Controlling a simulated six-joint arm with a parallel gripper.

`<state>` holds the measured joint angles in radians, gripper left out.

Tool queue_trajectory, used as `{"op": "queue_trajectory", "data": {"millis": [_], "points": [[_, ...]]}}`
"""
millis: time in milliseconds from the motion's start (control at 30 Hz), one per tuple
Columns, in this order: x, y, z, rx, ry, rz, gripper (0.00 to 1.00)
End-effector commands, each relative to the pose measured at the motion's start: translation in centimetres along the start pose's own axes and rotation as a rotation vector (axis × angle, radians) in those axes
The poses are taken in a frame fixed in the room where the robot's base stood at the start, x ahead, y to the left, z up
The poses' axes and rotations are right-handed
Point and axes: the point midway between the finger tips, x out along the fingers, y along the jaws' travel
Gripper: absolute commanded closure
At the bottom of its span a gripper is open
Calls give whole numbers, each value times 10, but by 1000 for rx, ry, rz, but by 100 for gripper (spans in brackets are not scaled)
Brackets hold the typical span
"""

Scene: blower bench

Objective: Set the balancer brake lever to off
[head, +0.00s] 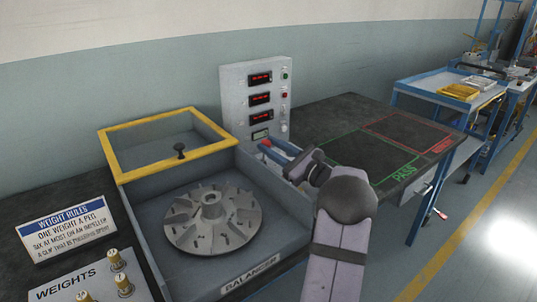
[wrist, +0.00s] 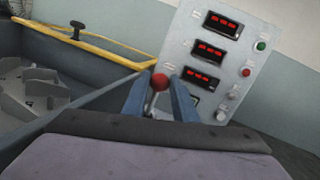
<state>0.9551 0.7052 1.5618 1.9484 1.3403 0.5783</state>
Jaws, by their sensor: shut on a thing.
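The balancer brake lever, with a red ball knob on a thin metal stem, shows between the fingers in the wrist view (wrist: 159,82). Its red knob also shows in the head view (head: 266,143). My gripper (head: 272,150) has its blue fingers on either side of the lever, also in the wrist view (wrist: 160,97), and is shut on it. The lever stands by the right side of the balancer (head: 283,192), in front of the control panel (head: 228,84). The lever's base and any off marking are hidden behind my gripper.
The balancer's yellow-framed lid (head: 150,122) stands open. A finned impeller (head: 180,238) sits in the balancer. A weight rules sign (head: 68,232) and several weights on pegs (head: 116,259) are at left. A dark bench top (head: 335,115) with outlined PASS and red zones lies right.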

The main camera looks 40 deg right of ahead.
Motion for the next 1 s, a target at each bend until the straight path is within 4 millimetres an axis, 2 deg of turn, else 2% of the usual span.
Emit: {"op": "queue_trajectory", "data": {"millis": [33, 300, 833, 867, 900, 1000], "points": [[-4, 2, -8, 4, 9, 1, 100], [-13, 5, -12, 9, 15, 3, 100], [-14, 6, -15, 14, 20, 3, 100], [-14, 6, -16, 14, 21, 2, 68], [-14, 6, -15, 14, 20, 3, 58], [-14, 6, -13, 11, 16, 3, 56]]}}
